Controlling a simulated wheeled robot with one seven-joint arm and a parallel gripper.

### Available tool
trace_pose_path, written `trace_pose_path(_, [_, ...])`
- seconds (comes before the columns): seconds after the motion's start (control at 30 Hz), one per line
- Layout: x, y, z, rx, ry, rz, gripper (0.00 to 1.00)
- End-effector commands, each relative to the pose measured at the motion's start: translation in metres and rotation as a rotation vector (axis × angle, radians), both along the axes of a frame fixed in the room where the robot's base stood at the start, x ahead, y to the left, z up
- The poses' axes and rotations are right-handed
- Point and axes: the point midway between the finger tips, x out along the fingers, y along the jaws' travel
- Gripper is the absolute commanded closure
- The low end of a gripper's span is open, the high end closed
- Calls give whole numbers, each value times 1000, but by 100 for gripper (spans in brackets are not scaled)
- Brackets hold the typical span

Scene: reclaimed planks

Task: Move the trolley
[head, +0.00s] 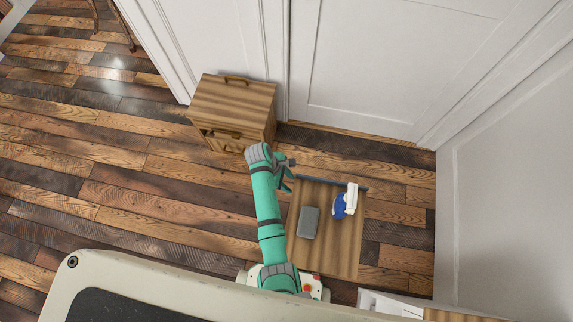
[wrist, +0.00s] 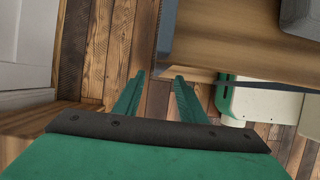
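The trolley (head: 330,255) has a flat wooden top and stands on the floor right of my arm. A blue-grey handle bar (head: 320,181) runs along its far edge. A grey box (head: 308,222) and a blue and white bottle (head: 340,206) are on the top. My gripper (head: 289,174) is at the handle's left end. In the wrist view my gripper (wrist: 159,75) has its two green fingers apart, with the blue-grey bar (wrist: 166,38) lined up with the gap. I cannot tell whether the bar is between the fingers or beyond them. The trolley's underside is hidden.
A small wooden drawer cabinet (head: 232,108) stands beyond my gripper to the left, against white panelled doors (head: 370,60). A grey-white wall (head: 505,190) closes the right side. Plank floor (head: 120,160) is clear on the left.

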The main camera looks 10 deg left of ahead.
Motion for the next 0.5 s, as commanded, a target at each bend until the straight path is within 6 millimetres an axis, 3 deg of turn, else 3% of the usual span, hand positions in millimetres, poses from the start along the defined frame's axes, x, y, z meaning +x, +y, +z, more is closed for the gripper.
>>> trace_pose_path(0.3, [-1,-22,-49,-1,3,-3,62])
trace_pose_path(0.5, [0,-30,-69,-1,2,-3,62])
